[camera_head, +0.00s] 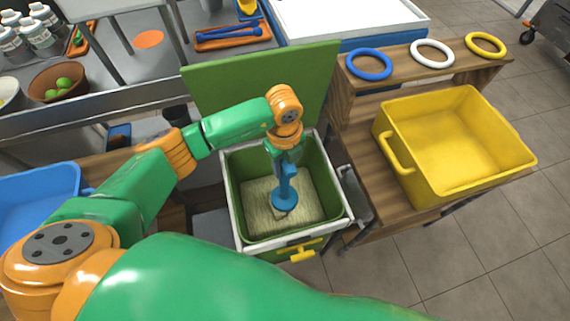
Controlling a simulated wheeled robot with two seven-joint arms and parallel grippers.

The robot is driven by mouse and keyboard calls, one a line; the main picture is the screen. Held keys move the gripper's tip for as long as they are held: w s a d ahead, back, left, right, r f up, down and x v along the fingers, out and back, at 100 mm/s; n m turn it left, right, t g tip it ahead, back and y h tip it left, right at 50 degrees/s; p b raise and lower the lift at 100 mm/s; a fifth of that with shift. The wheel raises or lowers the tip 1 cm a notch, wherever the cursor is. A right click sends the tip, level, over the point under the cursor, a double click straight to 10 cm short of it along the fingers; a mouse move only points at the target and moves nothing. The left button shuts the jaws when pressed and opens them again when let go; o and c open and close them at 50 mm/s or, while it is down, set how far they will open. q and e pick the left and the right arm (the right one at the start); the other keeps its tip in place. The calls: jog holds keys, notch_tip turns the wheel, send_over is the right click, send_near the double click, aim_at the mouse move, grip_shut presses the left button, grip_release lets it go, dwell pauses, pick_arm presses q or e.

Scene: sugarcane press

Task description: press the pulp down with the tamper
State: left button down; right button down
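A blue tamper (286,184) stands roughly upright inside an open green bin (325,200), with its round foot at the pulp. The pale, yellowish pulp (257,208) fills the bottom of the bin as a block-like mass. My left gripper (283,153) points down into the bin and is shut on the upper part of the tamper's handle. The fingertips are small and partly hidden by the wrist. The foot appears to touch the pulp near its middle. My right gripper is not in view.
The bin has a white rim, a raised green lid (250,80) behind it and a yellow front handle (303,249). A yellow crate (490,160) stands on a wooden bench at right, below blue, white and yellow rings. A blue container (38,195) is at left.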

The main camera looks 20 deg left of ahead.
pick_arm(q)
notch_tip(320, 180, up, 13)
jog(key=p, duration=1)
jog(key=shift+f, duration=0.3)
